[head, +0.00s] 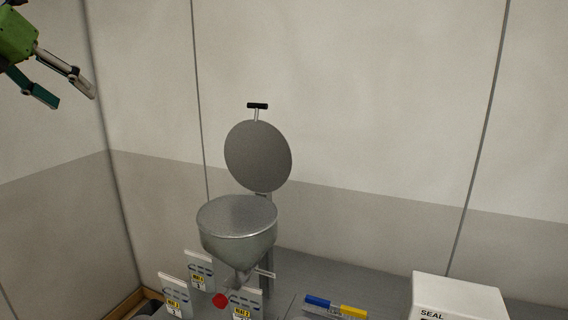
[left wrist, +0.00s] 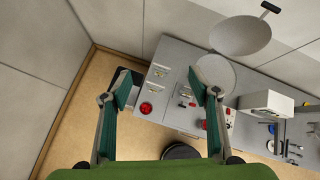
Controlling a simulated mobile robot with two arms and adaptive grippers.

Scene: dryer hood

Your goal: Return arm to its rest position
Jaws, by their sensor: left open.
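My left gripper (head: 68,88) is at the upper left of the head view, high up and well apart from the dryer hood. It is open and empty. In the left wrist view its two fingers (left wrist: 160,95) stand wide apart with nothing between them. The metal hopper (head: 238,232) of the dryer stands at the lower middle of the head view. Its round lid (head: 258,156) stands raised behind it, with a black T-handle (head: 257,106) on top. The lid also shows at the upper right of the left wrist view (left wrist: 241,36). My right gripper is not in view.
White labelled cards (head: 175,296) stand beside the hopper, near a red knob (head: 220,301). A blue and yellow item (head: 335,307) lies on the grey worktop. A white box marked SEAL (head: 457,298) stands at the right. Walls enclose the back and left. The air around my left gripper is clear.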

